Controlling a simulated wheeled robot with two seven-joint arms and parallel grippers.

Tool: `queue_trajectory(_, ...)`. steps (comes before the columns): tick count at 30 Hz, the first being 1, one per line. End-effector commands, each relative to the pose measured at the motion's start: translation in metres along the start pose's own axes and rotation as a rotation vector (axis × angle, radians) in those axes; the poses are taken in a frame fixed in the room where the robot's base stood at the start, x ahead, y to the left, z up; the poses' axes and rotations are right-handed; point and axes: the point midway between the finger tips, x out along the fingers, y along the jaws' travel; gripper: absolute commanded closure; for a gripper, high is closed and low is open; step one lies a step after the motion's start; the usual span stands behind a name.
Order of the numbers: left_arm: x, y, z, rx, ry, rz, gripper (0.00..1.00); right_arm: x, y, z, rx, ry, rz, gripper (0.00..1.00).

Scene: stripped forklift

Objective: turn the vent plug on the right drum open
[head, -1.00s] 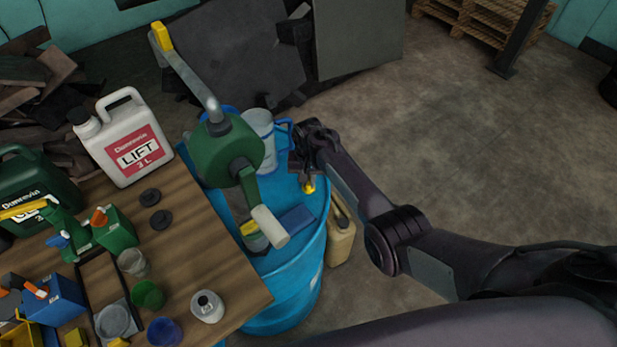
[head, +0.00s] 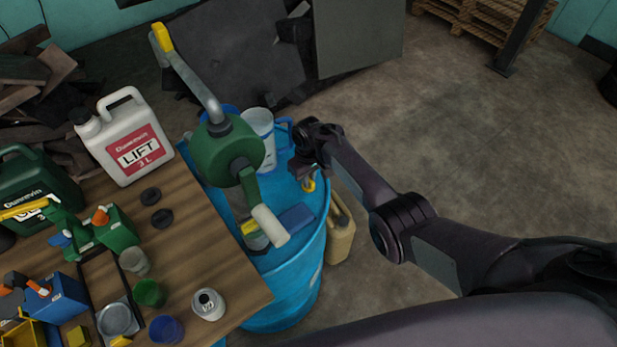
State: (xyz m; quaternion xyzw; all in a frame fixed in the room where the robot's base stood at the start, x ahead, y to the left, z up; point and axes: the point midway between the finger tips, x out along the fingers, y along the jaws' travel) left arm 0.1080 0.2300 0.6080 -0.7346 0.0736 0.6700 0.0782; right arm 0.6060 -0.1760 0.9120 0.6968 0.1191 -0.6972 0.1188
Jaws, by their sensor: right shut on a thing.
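The blue drum (head: 288,293) stands at the right end of the wooden bench. The yellow vent plug (head: 309,185) is near the right side of the drum top, small and partly covered. My right gripper (head: 306,173) reaches over the drum from the right and is shut on the plug. Its wrist hides most of the fingers, and the plug's exact turn angle is too small to tell. My left gripper is not in view.
A green hand pump (head: 229,150) with a crank rises from the drum top, left of my gripper. A clear jug (head: 259,126) stands just behind. A tan canister (head: 341,236) is beside the drum. The bench (head: 215,260) holds bottles and cups.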

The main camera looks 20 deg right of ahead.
Motion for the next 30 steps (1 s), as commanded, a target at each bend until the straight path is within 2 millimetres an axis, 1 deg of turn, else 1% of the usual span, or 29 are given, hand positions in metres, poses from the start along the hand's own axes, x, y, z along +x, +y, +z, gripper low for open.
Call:
queue_trajectory(16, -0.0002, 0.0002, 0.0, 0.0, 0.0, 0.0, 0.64, -0.0016, 0.0007, -0.0014, -0.028, 0.003, 0.002, 1.0)
queue_trajectory(17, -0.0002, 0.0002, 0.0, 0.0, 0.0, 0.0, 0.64, -0.0017, 0.0007, -0.0014, -0.028, 0.004, 0.002, 0.88)
queue_trajectory(21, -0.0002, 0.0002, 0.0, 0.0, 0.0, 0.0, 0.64, -0.0012, 0.0006, -0.001, -0.027, 0.003, 0.001, 0.69)
queue_trajectory(22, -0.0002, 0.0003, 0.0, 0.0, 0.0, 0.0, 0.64, -0.0011, 0.0005, -0.0009, -0.027, 0.002, 0.001, 0.67)
queue_trajectory(30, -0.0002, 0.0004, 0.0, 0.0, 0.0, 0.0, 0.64, -0.0012, 0.0002, -0.0005, -0.026, 0.001, 0.0, 0.67)
